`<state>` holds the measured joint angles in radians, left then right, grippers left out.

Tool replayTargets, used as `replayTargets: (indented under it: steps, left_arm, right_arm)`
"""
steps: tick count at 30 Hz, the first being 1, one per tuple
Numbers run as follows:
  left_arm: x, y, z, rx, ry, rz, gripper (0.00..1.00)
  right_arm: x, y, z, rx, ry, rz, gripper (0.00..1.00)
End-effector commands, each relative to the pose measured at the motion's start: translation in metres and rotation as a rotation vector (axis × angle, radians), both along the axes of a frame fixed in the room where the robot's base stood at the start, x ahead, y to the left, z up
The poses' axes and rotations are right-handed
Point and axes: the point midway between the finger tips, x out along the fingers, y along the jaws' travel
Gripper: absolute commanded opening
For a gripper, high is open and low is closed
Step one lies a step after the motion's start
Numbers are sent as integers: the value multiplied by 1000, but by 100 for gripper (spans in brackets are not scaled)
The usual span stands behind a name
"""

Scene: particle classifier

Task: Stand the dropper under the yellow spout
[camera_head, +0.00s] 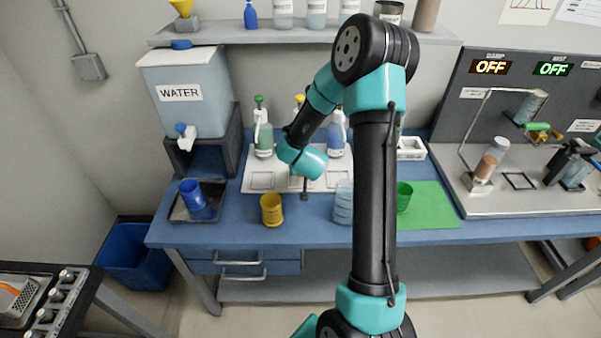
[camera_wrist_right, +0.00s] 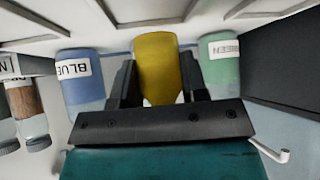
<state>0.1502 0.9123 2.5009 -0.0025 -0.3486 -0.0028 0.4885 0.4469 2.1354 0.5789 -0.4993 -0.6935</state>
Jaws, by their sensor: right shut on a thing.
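My right arm comes up from the bottom in the head view and bends down over the white tray (camera_head: 258,181); its wrist hides the fingers. In the head view a yellow spout top (camera_head: 299,99) shows between the green bottle (camera_head: 263,135) and the blue bottle (camera_head: 336,137). My left gripper is not in view.
A blue cup (camera_head: 193,195) stands under the water tank (camera_head: 185,90). A yellow cup (camera_head: 271,209), a clear beaker (camera_head: 343,202) and a green cup (camera_head: 404,196) stand along the front of the bench. The bench is clear between the yellow cup and the beaker.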

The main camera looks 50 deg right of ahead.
Motion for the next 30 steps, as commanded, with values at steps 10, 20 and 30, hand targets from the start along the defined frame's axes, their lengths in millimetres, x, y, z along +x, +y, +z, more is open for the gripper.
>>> replayTargets:
  steps: [10, 20, 30]
  left_arm:
    - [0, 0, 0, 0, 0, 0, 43]
    - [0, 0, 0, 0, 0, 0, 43]
    - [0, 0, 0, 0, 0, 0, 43]
  right_arm:
    - [0, 0, -28, 0, 0, 0, 15]
    - [0, 0, -30, 1, 0, -1, 42]
    - [0, 0, -30, 1, 0, -1, 66]
